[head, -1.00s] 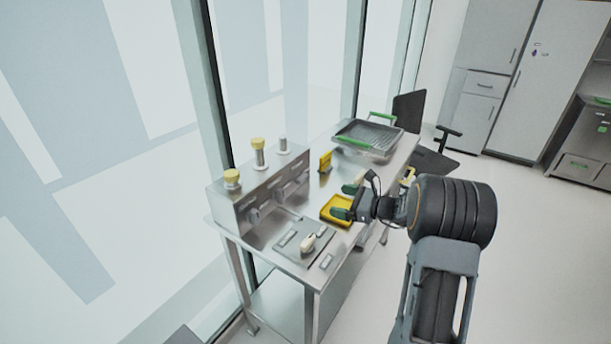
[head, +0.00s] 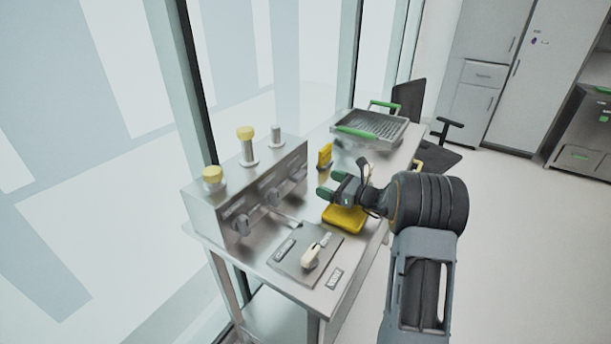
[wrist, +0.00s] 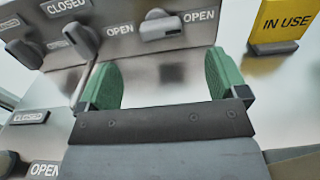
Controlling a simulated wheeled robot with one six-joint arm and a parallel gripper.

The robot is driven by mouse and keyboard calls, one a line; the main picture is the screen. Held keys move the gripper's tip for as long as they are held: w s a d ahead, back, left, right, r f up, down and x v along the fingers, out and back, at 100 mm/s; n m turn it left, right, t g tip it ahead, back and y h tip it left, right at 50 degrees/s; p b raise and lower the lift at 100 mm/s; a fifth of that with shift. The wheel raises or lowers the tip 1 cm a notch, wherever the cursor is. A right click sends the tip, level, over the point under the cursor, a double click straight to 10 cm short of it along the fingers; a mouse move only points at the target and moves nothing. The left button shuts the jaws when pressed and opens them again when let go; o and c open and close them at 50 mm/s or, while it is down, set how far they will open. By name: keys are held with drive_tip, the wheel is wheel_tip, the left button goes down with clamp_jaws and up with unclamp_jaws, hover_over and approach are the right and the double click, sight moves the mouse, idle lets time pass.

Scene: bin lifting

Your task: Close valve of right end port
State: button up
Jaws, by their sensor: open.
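A steel port box (head: 215,205) stands on the bench with three ports on top. The right end port (head: 277,135) is a bare steel post; the other two have yellow caps. Its valve handle (head: 298,171) is rightmost on the front. In the wrist view this right valve handle (wrist: 160,28) lies roughly horizontal, with an OPEN label (wrist: 199,16) at its right. The middle handle (wrist: 82,42) is tilted. My gripper (head: 323,185) is open and empty, over the bench in front of the box. Its green fingers (wrist: 163,75) are apart, short of the right handle.
A yellow IN USE sign (wrist: 284,25) stands right of the box. A metal basket (head: 372,126) with green handles stands at the far end.

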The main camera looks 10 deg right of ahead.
sight(303, 174)
drive_tip(key=p+x, duration=0.1)
drive_tip(key=x, duration=0.8)
drive_tip(key=shift+a+f, duration=0.1)
drive_tip(key=c, duration=0.9)
